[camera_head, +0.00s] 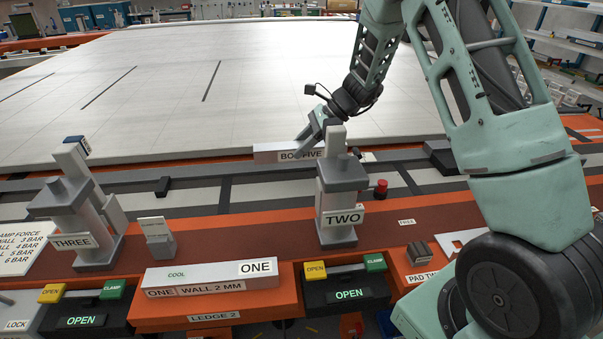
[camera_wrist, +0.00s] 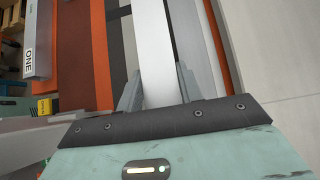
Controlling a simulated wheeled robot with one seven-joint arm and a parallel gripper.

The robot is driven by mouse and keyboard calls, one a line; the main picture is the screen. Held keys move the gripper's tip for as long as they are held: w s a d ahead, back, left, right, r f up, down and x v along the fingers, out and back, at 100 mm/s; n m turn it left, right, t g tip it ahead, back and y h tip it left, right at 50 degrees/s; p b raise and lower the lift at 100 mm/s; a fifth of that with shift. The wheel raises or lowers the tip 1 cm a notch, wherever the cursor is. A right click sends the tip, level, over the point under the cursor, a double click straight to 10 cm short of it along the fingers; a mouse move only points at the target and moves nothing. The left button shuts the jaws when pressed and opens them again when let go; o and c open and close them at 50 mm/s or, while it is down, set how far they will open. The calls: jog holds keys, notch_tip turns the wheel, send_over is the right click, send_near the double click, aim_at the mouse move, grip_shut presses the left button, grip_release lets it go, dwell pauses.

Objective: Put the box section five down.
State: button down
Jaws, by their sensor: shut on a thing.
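Box section five (camera_head: 274,154) is a long pale bar with a "BOX FIVE" label, lying level behind clamp TWO (camera_head: 341,190). In the wrist view the bar (camera_wrist: 152,45) runs between the two grey fingers. My gripper (camera_head: 310,140) is shut on it from above, partly hidden behind the top of clamp TWO. Clamp TWO hides part of the bar's right half. The bar is near the front edge of the white panel (camera_head: 230,85); I cannot tell whether it touches the surface under it.
Clamp THREE (camera_head: 75,215) stands at the left. Box section ONE (camera_head: 212,275) lies on ledge 2 (camera_head: 215,310) in front. Control boxes reading OPEN (camera_head: 348,293) flank the ledge. A red knob (camera_head: 381,188) sits right of clamp TWO. The white panel is clear apart from dark slots.

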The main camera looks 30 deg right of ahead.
jog(key=shift+f, duration=3.25)
jog(key=shift+f, duration=0.2)
jog(key=c, duration=0.9)
grip_release()
jog(key=shift+r, duration=0.1)
jog(key=shift+d+r, duration=0.1)
jog(key=shift+r, duration=0.15)
jog(key=v, duration=1.1)
jog(key=shift+d+r, duration=0.15)
jog(key=shift+d, duration=0.1)
jog(key=shift+s, duration=0.1)
